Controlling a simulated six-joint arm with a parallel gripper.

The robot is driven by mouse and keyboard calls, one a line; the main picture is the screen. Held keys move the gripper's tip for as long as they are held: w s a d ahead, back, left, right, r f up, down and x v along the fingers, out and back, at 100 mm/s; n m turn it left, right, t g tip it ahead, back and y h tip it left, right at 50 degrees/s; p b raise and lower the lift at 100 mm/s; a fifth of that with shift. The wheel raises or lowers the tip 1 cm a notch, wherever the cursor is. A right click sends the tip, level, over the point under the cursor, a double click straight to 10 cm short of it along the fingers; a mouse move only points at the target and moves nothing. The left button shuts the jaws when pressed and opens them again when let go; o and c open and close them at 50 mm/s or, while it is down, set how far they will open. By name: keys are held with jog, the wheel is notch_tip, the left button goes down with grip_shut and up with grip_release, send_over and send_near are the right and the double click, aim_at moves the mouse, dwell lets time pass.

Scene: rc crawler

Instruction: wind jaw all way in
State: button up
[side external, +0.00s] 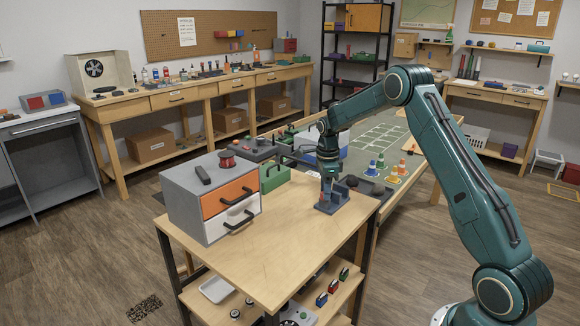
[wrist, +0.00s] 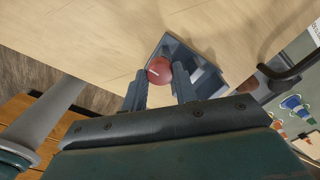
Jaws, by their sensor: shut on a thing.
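A small blue-grey vise (side external: 333,197) stands on the light wooden bench top, near its right corner. In the wrist view, its body (wrist: 205,72) lies just beyond my fingertips. A round red knob (wrist: 159,70) with a pale mark is at the vise's near left end. My gripper (side external: 328,183) is low over the vise, its fingers pointing down. In the wrist view, my gripper (wrist: 159,82) has one finger on each side of the red knob and is shut on it. How far the vise jaw sits in cannot be told.
A green toolbox (side external: 273,178) is behind. The bench front is clear.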

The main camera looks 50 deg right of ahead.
jog(key=o, duration=1)
jog(key=shift+o, duration=0.2)
jog(key=shift+r, duration=0.2)
jog(key=shift+r, duration=2.8)
